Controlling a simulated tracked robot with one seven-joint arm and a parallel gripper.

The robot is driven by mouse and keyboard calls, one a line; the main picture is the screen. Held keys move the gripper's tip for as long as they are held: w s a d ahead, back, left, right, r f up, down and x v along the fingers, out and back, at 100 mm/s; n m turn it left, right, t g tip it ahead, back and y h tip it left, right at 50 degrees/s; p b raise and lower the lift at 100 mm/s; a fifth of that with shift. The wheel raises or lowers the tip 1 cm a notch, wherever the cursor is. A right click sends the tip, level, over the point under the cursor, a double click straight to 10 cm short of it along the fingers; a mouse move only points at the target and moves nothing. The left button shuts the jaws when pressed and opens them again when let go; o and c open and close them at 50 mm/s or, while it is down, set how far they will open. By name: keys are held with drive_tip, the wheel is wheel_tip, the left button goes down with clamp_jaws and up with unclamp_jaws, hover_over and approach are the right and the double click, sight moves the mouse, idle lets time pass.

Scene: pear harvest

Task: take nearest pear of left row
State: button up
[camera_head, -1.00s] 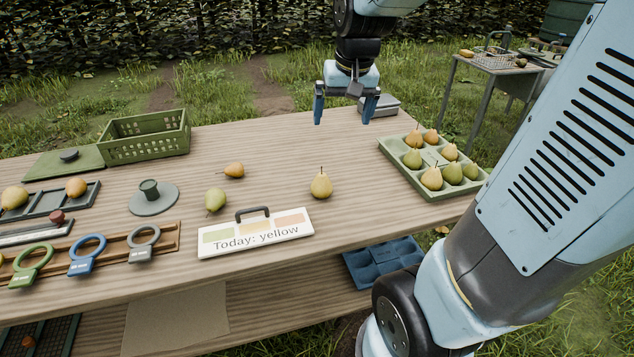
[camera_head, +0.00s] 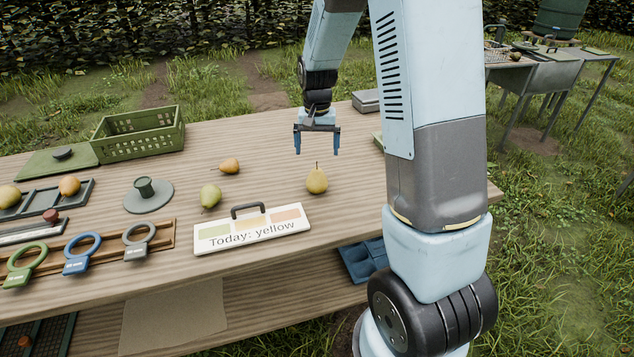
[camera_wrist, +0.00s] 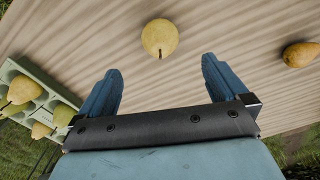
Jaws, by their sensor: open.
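A yellow pear (camera_head: 317,181) stands upright on the table, with a green pear (camera_head: 210,195) and an orange pear (camera_head: 229,166) lying to its left. My gripper (camera_head: 317,150) is open and empty, pointing down above the table behind the yellow pear. In the wrist view the yellow pear (camera_wrist: 160,38) shows beyond and between my open fingers (camera_wrist: 162,66), apart from them. The orange pear (camera_wrist: 300,55) is at right there. A green tray (camera_wrist: 50,83) with several pears is at left; my arm hides nearly all of it in the head view.
A sign reading "Today: yellow" (camera_head: 252,230) stands before the loose pears. A green crate (camera_head: 138,136), a grey-green disc with a knob (camera_head: 148,196), a dark rack (camera_head: 43,203) with pears and ring tools (camera_head: 82,254) are at left. A grey box (camera_head: 366,101) is at the back edge.

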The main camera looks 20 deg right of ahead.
sight(317, 180)
wheel_tip(317, 180, down, 13)
drive_tip(key=shift+f, duration=0.1)
idle(0.7)
drive_tip(key=shift+c, duration=0.3)
drive_tip(key=shift+w, duration=0.1)
drive_tip(key=c, duration=1)
drive_tip(key=shift+c, duration=0.5)
drive_tip(key=shift+r, duration=0.25)
